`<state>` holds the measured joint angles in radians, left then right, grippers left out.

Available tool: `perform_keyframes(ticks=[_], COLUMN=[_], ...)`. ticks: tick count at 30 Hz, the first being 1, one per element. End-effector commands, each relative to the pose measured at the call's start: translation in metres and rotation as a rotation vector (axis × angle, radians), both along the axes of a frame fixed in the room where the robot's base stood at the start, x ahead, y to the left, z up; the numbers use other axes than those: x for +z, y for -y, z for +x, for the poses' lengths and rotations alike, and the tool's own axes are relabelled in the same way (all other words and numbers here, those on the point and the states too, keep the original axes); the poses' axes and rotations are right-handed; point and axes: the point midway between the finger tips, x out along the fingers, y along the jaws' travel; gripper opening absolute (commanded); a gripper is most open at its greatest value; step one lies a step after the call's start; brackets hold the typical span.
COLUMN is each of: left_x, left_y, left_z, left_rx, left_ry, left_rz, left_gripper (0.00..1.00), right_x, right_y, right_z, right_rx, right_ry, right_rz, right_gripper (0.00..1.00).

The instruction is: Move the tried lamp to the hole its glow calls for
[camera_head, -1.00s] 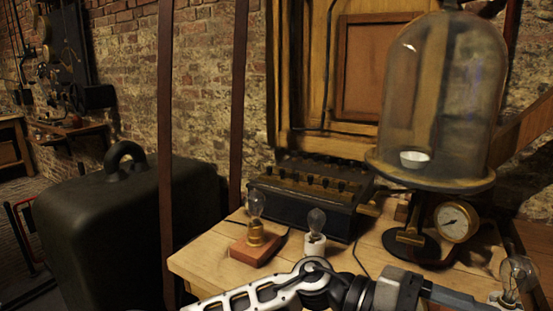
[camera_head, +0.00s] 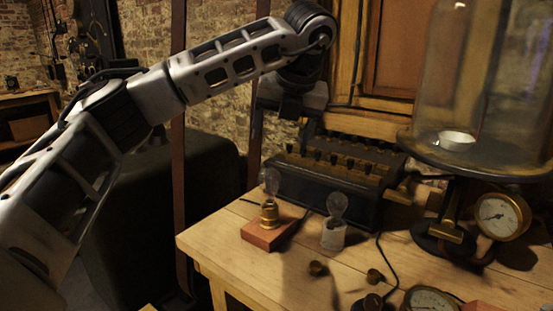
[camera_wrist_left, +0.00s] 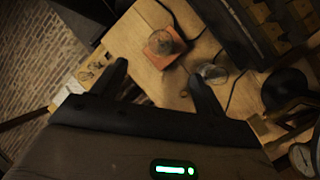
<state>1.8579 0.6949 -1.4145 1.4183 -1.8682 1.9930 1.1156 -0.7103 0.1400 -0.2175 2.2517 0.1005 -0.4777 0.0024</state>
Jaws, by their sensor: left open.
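A clear bulb in a brass socket (camera_head: 268,215) stands upright on a red-brown block (camera_head: 266,238) on the wooden table; the block also shows in the left wrist view (camera_wrist_left: 158,52). Neither shows a clear glow. Which is the tried lamp I cannot tell. My left gripper (camera_head: 301,118) is raised above and behind these lamps, pointing down. In the left wrist view its two fingers (camera_wrist_left: 158,72) are apart and empty. No hole is clearly recognisable. My right gripper is not in view.
A dark box with several knobs (camera_head: 325,180) stands behind the lamps. A glass bell jar (camera_head: 465,75) on a stand and a brass gauge (camera_head: 503,216) are at the right. Small brass pieces (camera_head: 317,268) and a cable lie in front. A box (camera_wrist_left: 68,92) shows at the table's left.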

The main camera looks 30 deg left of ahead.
Motion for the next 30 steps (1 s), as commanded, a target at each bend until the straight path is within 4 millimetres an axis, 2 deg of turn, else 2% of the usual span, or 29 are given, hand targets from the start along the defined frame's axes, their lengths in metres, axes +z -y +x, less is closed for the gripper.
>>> perform_keyframes(ticks=[18,24,30], left_x=[-0.108,-0.128,-0.134], left_y=[-0.042,-0.049,-0.052], left_z=[0.026,0.031,0.033], left_rx=[-0.004,-0.006,-0.007], left_ry=[-0.005,-0.003,-0.001], left_rz=[-0.001,-0.002,-0.002], left_gripper=[0.73,0.73,0.73], right_x=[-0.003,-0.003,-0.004], right_y=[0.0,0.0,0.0], right_z=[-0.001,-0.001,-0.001], right_rx=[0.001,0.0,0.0], right_ry=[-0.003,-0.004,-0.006], right_rz=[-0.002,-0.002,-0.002], right_gripper=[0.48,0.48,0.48])
